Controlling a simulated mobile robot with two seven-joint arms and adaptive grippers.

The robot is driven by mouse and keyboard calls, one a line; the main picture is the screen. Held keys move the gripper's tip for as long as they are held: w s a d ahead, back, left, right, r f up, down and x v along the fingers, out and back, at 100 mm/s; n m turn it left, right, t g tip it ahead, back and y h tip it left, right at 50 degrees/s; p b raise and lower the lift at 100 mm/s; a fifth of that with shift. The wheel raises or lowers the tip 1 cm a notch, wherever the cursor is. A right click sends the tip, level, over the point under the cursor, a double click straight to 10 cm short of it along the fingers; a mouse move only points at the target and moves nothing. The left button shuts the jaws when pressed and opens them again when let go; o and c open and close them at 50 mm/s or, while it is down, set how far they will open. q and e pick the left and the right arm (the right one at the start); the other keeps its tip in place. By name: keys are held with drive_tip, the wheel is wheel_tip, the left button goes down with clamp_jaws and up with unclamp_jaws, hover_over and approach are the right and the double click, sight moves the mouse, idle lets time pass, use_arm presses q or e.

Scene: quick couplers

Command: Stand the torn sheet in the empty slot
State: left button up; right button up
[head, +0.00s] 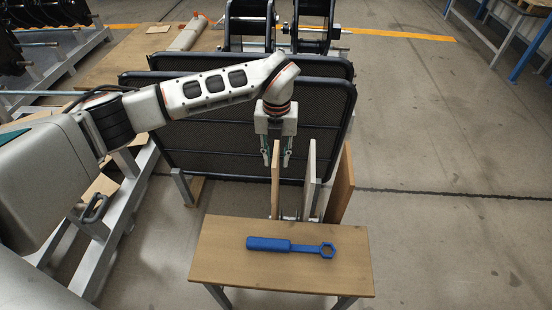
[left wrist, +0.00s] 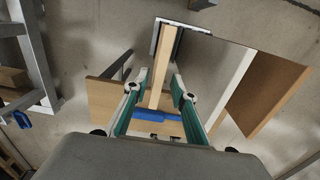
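Three sheets stand on edge in a low rack behind the small table: a pale wooden one (head: 275,182) at left, a pale grey one (head: 310,178) in the middle and a brown one (head: 341,188) at right. I cannot make out a tear on any of them. My left gripper (head: 277,160) points down over the pale wooden sheet. In the left wrist view its open fingers (left wrist: 159,82) straddle this sheet's upper edge (left wrist: 163,65), with gaps on both sides. The grey sheet (left wrist: 232,85) and brown sheet (left wrist: 266,95) stand to the right there. The rack's slots are mostly hidden. My right gripper is out of view.
A blue ring wrench (head: 290,246) lies on the small wooden table (head: 225,262) in front of the sheets. Black mesh panels (head: 215,135) stand behind my left gripper. Metal frame rails (head: 110,225) are at left.

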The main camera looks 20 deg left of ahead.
use_arm(q)
wheel_tip(320, 180, up, 5)
drive_tip(key=shift+w+r+p, duration=0.15)
drive_tip(key=shift+p, duration=0.4)
wheel_tip(320, 180, up, 6)
drive_tip(key=shift+f+p, duration=0.1)
drive_tip(key=shift+p, duration=0.75)
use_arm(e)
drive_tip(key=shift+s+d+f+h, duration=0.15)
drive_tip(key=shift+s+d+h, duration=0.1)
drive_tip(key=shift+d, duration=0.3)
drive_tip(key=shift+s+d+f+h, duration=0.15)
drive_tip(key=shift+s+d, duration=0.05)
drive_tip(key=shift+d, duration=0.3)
